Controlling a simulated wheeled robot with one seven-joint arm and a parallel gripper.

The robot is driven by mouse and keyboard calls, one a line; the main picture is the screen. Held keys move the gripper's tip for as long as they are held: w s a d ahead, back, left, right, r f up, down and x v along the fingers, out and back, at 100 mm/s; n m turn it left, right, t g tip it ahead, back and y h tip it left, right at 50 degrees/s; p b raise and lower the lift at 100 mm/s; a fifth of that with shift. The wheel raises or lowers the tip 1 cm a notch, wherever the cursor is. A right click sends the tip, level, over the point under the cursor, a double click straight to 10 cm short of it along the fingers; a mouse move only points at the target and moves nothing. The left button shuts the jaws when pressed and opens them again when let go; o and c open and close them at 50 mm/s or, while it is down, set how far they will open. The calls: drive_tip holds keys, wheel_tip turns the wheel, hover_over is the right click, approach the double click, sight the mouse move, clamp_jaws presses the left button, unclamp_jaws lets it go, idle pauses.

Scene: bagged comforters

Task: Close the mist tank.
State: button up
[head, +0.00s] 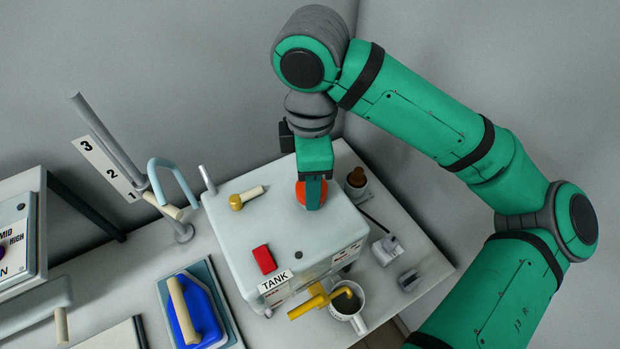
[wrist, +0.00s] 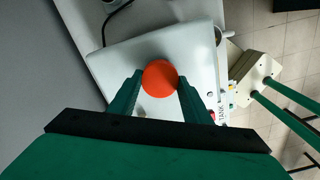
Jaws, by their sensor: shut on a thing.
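The mist tank (head: 316,238) is a pale box labelled TANK on its front edge. Its pale top also shows in the wrist view (wrist: 115,62). A round orange cap (head: 299,194) sits on top of it towards the back right. The cap shows fully from above in the wrist view (wrist: 160,78). My gripper (head: 313,193) reaches down from above, with its green fingers on either side of the cap, shut on it. The fingers partly cover the cap in the head view. Whether the cap is seated or raised cannot be told.
A red block (head: 264,260) and a brass valve with a cream handle (head: 247,197) are on the tank top. A white mug (head: 347,303) stands below a yellow tap (head: 318,301). A blue iron-like tool (head: 192,311) lies left. A brown-topped jar (head: 356,182) stands right.

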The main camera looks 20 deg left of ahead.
drive_tip(key=m, duration=0.5)
idle(0.5)
drive_tip(key=shift+f+m, duration=0.1)
drive_tip(key=shift+m, duration=1)
drive_tip(key=m, duration=0.3)
drive_tip(key=shift+m, duration=0.5)
drive_tip(key=m, duration=0.4)
